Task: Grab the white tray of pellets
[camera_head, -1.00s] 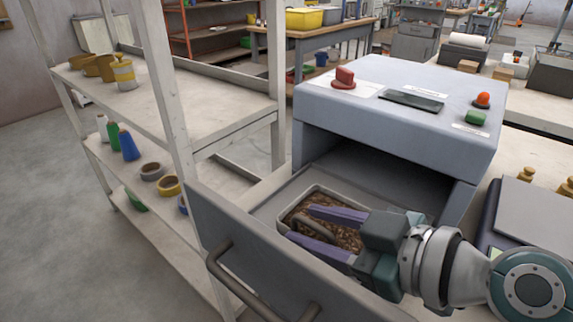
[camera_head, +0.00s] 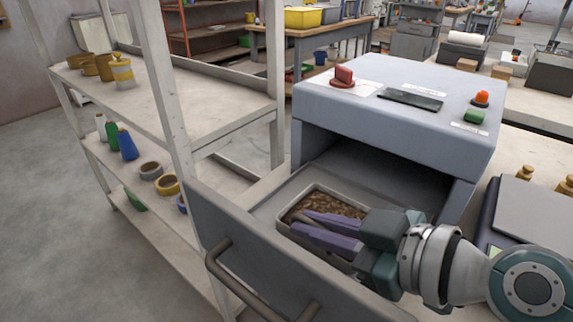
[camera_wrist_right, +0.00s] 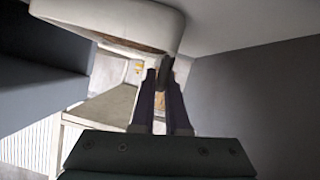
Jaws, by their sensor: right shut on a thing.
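The white tray (camera_head: 296,200) of brown pellets (camera_head: 325,205) sits in the pulled-out drawer of the grey machine. My right gripper (camera_head: 300,222) reaches in from the right, its purple fingers low over the tray. The fingers are shut on the tray's dark handle, which they mostly hide in the head view. In the right wrist view the tray (camera_wrist_right: 115,18) shows large at the top, and the dark handle (camera_wrist_right: 165,72) is between the fingertips. I cannot tell whether the tray is clear of the drawer floor. My left gripper is not in view.
The drawer front (camera_head: 290,260) with its bar handle (camera_head: 245,285) stands close before the tray. The machine housing (camera_head: 400,110) is behind and above it. A white shelf rack (camera_head: 180,100) with bottles and tape rolls stands at the left. A scale (camera_head: 535,215) is at the right.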

